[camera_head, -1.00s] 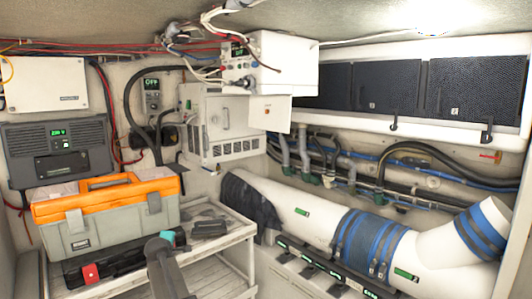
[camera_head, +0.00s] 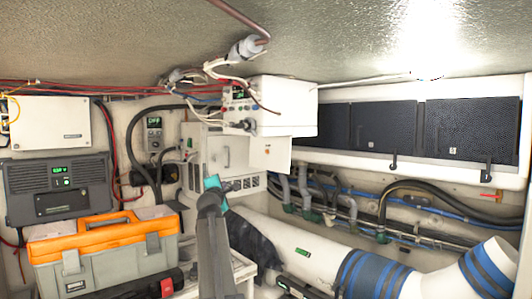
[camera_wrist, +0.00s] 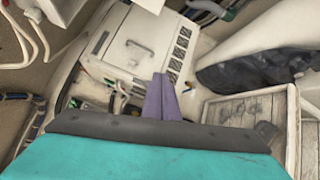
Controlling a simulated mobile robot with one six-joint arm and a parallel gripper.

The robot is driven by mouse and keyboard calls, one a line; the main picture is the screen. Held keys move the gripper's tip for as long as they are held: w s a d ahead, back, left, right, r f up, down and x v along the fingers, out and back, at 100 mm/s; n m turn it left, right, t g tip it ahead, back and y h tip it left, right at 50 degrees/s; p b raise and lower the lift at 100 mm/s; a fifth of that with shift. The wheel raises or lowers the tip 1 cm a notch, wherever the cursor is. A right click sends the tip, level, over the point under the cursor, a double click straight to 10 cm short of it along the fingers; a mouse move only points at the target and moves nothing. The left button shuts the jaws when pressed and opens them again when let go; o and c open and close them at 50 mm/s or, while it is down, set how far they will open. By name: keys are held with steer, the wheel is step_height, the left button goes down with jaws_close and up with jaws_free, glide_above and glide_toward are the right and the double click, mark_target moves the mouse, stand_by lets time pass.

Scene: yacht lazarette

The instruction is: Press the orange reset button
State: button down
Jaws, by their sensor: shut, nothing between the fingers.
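A small orange spot (camera_head: 268,150), possibly the reset button, shows on a small white panel (camera_head: 278,154) below the white box in the head view. It is too small to be certain. I cannot make out an orange button in the wrist view. My gripper's purple fingers (camera_wrist: 162,80) are shut together and empty in the wrist view, in front of the white vented cabinet (camera_wrist: 128,50). In the head view my teal wrist part (camera_head: 212,183) is in front of that cabinet, left of and below the orange spot; the fingers are hidden or too small to see there.
An orange and grey toolbox (camera_head: 105,250) is at the lower left. The white box (camera_head: 290,105) with hanging cables (camera_head: 222,72) juts out above the panel. A fat white duct (camera_head: 325,250) with blue bands and dark cabinet doors (camera_head: 385,125) are at the right.

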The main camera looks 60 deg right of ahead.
mark_target(267, 152)
steer(key=s+d+r+h, duration=0.1)
steer(key=s+d+r, duration=0.1)
steer(key=r, duration=0.4)
steer(key=s+d+r+n+h, duration=0.1)
steer(key=s+d+r, duration=0.1)
steer(key=s+r, duration=0.3)
step_height(267, 152, up, 2)
steer(key=shift+r+h, duration=0.1)
steer(key=shift+h, duration=0.2)
steer(key=shift+s+d, duration=0.1)
steer(key=shift+d, duration=0.05)
steer(key=s+d+p, duration=0.2)
steer(key=d+p, duration=0.2)
steer(key=d, duration=0.4)
steer(key=shift+s+f+p, duration=0.3)
steer(key=shift+s+f, duration=0.05)
steer(key=shift+f, duration=0.05)
steer(key=shift+s+d+r+p, duration=0.1)
steer(key=shift+d+p, duration=0.2)
steer(key=shift+p, duration=0.05)
stand_by(1.2)
